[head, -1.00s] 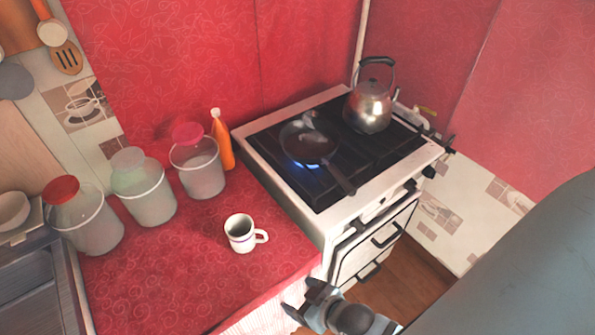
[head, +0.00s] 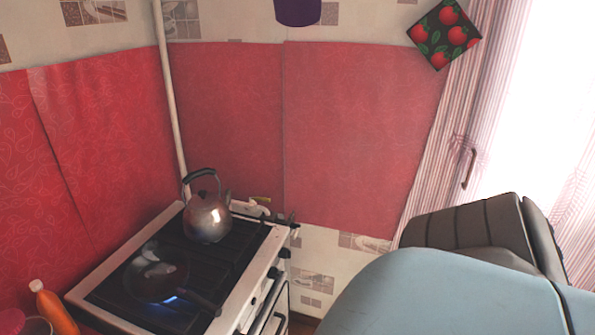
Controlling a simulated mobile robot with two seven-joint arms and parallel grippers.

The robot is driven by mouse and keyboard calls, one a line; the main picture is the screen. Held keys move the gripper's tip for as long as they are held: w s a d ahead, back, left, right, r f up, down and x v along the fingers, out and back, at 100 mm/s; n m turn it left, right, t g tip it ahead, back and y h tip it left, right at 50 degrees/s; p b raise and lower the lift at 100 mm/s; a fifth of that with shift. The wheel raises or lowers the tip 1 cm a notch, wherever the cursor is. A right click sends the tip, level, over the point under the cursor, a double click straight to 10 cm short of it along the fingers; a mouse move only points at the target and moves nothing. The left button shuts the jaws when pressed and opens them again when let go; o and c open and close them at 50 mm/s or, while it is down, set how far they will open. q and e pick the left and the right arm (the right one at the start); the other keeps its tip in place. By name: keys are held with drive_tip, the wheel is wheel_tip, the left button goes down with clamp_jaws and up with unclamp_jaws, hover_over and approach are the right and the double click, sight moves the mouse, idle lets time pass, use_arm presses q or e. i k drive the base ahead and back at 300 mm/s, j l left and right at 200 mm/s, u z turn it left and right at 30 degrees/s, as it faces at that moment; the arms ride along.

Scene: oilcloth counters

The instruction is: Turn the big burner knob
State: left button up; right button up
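The stove (head: 232,296) stands at the lower left in the head view, seen at an angle. Dark knobs (head: 284,253) sit along its front edge; they are small and partly cut by the angle, and I cannot tell which one is the big burner's. A frying pan (head: 157,274) sits on a near-left burner, with a blue flame (head: 171,299) showing beside its rim. A metal kettle (head: 207,216) stands on the back right of the hob. Neither gripper's fingers show. A large blue-grey part of my own body fills the lower right.
A white pipe (head: 170,105) runs up the corner behind the stove. A striped curtain (head: 455,130) and bright window are at the right.

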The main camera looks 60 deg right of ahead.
sight(273, 273)
drive_tip(key=z, duration=1.65)
drive_tip(key=i+l+u, duration=0.4)
drive_tip(key=l+u, duration=0.25)
